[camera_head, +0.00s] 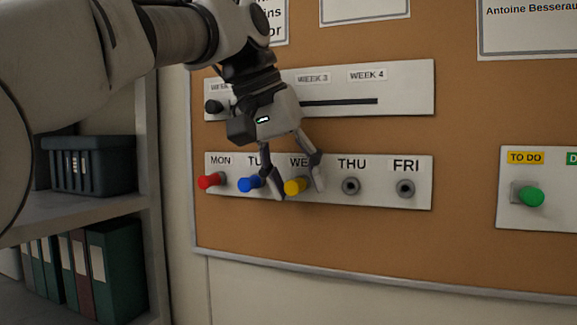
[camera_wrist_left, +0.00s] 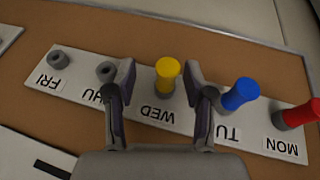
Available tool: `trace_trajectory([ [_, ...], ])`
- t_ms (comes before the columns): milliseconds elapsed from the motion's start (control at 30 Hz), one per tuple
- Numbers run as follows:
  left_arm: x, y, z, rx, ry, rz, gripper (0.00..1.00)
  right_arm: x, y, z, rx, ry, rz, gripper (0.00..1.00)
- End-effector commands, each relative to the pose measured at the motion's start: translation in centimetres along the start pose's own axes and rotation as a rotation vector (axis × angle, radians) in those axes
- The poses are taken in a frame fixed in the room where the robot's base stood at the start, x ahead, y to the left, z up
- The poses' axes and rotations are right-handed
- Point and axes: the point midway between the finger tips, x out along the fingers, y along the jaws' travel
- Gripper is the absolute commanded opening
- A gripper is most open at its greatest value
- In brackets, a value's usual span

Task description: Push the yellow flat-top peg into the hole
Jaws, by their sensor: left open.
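The yellow flat-top peg (camera_head: 295,187) sticks out of the board at the WED position; it also shows in the left wrist view (camera_wrist_left: 167,75). The hole under it is hidden by the peg. My left gripper (camera_head: 299,195) is open, with one finger on each side of the yellow peg. In the left wrist view the fingers (camera_wrist_left: 157,80) stand apart from the peg, with gaps on both sides. Whether the fingertips touch the panel cannot be told. My right gripper is not in view.
The weekday panel (camera_head: 330,198) also holds a red peg (camera_head: 209,181) at MON and a blue peg (camera_head: 249,184) at TUE, close to the left finger. The THU hole (camera_head: 351,186) and FRI hole (camera_head: 405,188) are empty. A green peg (camera_head: 531,197) sits on the TO DO panel at right.

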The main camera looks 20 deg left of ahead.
Motion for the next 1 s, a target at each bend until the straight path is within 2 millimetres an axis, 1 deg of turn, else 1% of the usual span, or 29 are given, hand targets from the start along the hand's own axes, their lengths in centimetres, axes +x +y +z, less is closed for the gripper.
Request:
trace_trajectory([
  [67, -0.1, 0.0, 0.0, 0.000, 0.002, 0.001, 0.53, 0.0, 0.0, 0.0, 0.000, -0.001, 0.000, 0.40],
  [100, -0.2, 0.0, 0.0, 0.000, 0.002, 0.001, 0.39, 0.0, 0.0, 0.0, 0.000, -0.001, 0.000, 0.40],
  [167, -0.2, 0.0, 0.0, 0.000, 0.002, 0.001, 0.17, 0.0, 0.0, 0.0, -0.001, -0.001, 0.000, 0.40],
  [200, -0.2, 0.0, 0.0, 0.000, 0.002, 0.001, 0.03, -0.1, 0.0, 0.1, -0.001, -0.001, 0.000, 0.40],
  [233, -0.2, 0.0, 0.0, 0.000, 0.002, 0.001, 0.00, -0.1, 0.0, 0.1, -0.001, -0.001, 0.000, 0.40],
  [533, 0.0, 0.0, 0.0, 0.000, 0.001, 0.001, 0.00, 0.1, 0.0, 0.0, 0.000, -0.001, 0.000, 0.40],
  [1000, -0.1, -0.1, 0.9, -0.001, -0.003, 0.000, 0.00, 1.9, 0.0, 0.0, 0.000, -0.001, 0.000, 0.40],
])
